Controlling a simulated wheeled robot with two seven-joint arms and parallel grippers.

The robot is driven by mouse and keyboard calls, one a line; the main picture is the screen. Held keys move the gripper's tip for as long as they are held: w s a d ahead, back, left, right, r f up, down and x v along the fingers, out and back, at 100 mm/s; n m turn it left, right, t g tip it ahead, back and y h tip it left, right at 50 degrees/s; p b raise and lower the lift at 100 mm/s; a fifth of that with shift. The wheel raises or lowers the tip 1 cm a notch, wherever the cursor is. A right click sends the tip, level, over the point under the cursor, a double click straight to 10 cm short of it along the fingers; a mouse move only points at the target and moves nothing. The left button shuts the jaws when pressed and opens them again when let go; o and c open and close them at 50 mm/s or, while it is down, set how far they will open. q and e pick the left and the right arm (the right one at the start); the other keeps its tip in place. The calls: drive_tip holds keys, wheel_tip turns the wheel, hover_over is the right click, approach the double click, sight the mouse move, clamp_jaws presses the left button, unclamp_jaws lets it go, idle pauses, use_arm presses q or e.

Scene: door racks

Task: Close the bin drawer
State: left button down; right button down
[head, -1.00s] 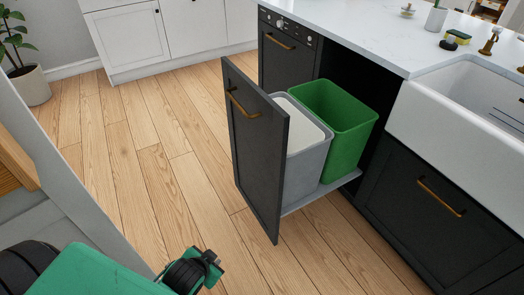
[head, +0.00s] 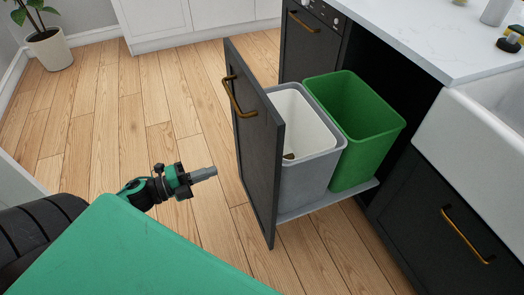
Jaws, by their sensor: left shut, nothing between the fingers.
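The bin drawer stands pulled out from the dark cabinet, its dark front panel (head: 256,150) facing left with a brass handle (head: 236,98). Behind the panel, a grey bin (head: 308,175) with a pale liner and a green bin (head: 366,150) sit on the drawer's grey base (head: 345,198). My left gripper (head: 210,173) is shut and empty, over the floor to the left of the panel. Its fingers point right toward the panel, and a gap shows between them in the picture. My right gripper is not in view.
A white counter (head: 410,35) and white sink (head: 475,140) are at the right, above a dark cabinet with a brass handle (head: 466,236). A potted plant (head: 50,48) stands at the far left. Wooden floor (head: 150,110) is clear left of the drawer.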

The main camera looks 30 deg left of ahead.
use_arm(q)
approach(265, 155)
drive_tip(key=shift+m+g+h, duration=0.3)
drive_tip(key=shift+m+h, duration=0.1)
drive_tip(key=x, duration=0.5)
drive_tip(key=shift+w+a+f, duration=0.1)
drive_tip(key=shift+w+a, duration=0.1)
drive_tip(key=shift+a, duration=0.15)
drive_tip(key=shift+x, duration=1)
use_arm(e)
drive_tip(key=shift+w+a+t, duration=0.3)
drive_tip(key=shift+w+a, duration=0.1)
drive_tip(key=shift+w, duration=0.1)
